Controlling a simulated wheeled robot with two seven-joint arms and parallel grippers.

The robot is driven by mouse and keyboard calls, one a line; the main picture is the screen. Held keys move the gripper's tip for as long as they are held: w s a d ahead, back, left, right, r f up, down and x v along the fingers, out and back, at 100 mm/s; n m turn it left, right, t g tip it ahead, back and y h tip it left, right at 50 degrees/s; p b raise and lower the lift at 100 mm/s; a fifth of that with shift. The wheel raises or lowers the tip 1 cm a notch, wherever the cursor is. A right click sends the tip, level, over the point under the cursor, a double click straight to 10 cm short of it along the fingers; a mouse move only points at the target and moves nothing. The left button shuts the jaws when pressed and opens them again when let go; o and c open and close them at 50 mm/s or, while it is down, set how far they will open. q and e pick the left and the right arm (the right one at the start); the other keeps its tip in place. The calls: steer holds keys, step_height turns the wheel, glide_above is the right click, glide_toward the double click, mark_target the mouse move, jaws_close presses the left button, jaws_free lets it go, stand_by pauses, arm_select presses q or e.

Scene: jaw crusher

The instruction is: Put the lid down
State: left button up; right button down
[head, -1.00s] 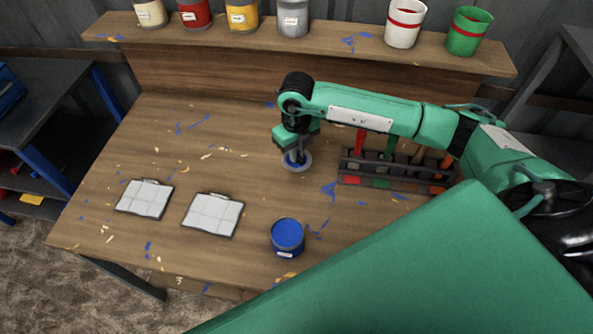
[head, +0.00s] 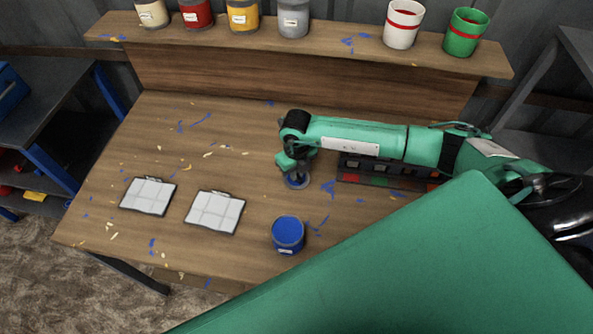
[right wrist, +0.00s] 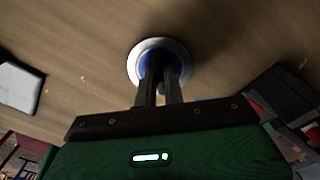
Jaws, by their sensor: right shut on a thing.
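The lid (head: 297,182) is a small round disc with a pale rim and blue middle, behind the open blue paint can (head: 288,233) in the head view. My right gripper (head: 296,174) points down and is shut on the lid. In the right wrist view the lid (right wrist: 140,62) lies flat beyond the fingertips (right wrist: 160,82), close to the wooden tabletop. I cannot tell whether it touches the wood. The blue can stands upright, its blue paint showing. My left gripper is not in view.
Two white gridded panels (head: 148,196) (head: 214,212) lie left of the can. A dark rack (head: 385,171) with coloured marks stands right of the gripper, partly behind my arm. Several paint cans stand on the back shelf (head: 340,42). The table's (head: 225,135) middle left is clear.

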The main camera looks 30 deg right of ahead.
steer(key=shift+f, duration=0.2)
steer(key=c, duration=1.5)
jaws_free()
steer(key=shift+r, duration=0.15)
steer(key=shift+r, duration=0.55)
step_height(320, 180, up, 11)
steer(key=b, duration=0.3)
